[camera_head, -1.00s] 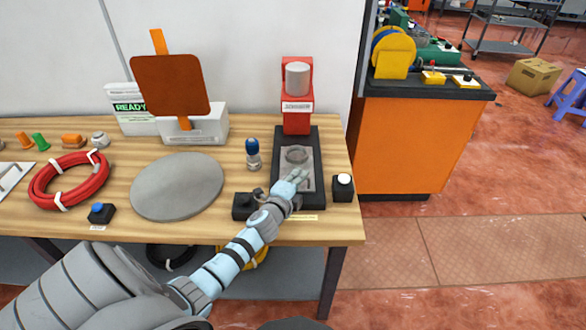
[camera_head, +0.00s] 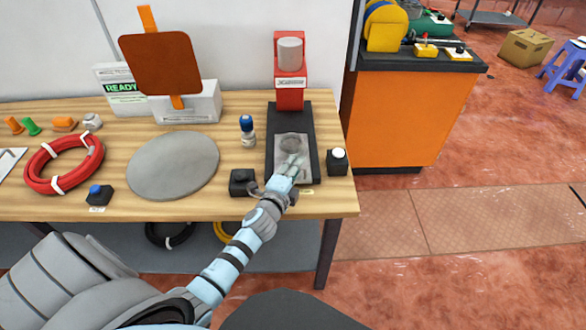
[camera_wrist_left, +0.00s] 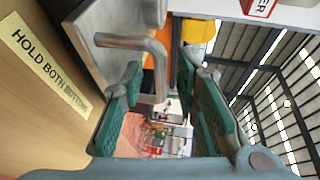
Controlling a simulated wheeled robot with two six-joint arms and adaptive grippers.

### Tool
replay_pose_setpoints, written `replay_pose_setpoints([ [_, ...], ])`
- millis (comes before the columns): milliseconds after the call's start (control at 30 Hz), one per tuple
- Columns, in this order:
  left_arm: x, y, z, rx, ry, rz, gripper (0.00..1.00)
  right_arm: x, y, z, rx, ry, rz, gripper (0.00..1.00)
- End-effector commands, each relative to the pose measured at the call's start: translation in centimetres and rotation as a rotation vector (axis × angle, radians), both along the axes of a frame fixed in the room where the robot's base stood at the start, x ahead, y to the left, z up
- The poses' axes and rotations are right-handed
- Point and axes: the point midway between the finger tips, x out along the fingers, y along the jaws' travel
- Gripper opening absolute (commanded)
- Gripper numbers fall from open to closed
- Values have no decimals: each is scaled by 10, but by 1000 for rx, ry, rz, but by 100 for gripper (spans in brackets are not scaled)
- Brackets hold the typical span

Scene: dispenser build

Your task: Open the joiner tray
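The joiner is a red press (camera_head: 290,75) with a grey cylinder on a long black base (camera_head: 311,160). Its grey tray (camera_head: 282,150), with a round disc mark, lies in the base. My left gripper (camera_head: 293,165) is at the tray's front end. In the left wrist view the tray's grey bent handle (camera_wrist_left: 130,43) reaches between the fingers (camera_wrist_left: 165,100). One green-padded finger is on the tray side of the bar; the other is apart from it, so the gripper looks open around the handle. Contact is unclear. My right gripper is not in view.
Black button boxes stand left (camera_head: 242,182) and right (camera_head: 337,161) of the base. A blue-capped bottle (camera_head: 247,130) and a grey round plate (camera_head: 172,165) stand to the left. The table's front edge is close below the base.

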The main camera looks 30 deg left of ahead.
Motion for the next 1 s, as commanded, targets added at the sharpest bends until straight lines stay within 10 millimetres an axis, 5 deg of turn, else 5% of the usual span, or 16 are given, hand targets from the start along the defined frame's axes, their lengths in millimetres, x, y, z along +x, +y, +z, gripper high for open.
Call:
replay_pose_setpoints([
  [267,-9,0,1,1,0,2,28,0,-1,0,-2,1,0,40],
  [700,-109,-19,21,1,1,2,28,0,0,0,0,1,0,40],
  [1000,-117,-20,23,2,-1,2,28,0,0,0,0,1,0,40],
])
